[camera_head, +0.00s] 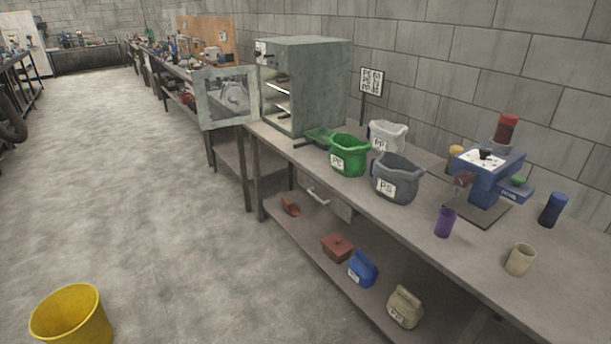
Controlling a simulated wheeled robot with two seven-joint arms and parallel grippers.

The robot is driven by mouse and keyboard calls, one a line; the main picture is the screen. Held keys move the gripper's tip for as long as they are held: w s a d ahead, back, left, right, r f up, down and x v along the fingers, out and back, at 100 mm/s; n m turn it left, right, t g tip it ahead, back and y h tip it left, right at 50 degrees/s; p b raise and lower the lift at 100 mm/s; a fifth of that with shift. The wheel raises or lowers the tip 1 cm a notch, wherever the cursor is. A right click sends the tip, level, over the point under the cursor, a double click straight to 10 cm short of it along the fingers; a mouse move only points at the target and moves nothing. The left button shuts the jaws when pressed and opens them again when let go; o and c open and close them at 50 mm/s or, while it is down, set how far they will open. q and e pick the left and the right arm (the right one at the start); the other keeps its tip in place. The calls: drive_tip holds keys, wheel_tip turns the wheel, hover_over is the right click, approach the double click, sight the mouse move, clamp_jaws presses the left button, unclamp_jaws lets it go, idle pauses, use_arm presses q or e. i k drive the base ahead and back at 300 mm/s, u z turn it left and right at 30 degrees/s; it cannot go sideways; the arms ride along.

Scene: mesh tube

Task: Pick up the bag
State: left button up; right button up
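Several open bags with white labels stand on the workbench. A green bag (349,155) stands near the front edge, left of a dark grey bag (396,178) labelled PS. A white bag (388,134) labelled PP stands behind them. On the lower shelf are a blue bag (362,268) and a beige bag (405,307). I cannot tell from the frame which bag the task means. Neither of my grippers is in view.
The workbench (572,290) runs along a block wall. A grey oven (305,85) has its door (227,97) open over the aisle. A blue machine (487,175), a purple cup (445,222) and a beige cup (519,259) stand right. A yellow bucket (72,318) is on clear floor.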

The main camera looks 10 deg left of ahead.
sight(396, 178)
drive_tip(key=u, duration=0.5)
drive_tip(key=i, duration=2.4)
drive_tip(key=z, duration=1.9)
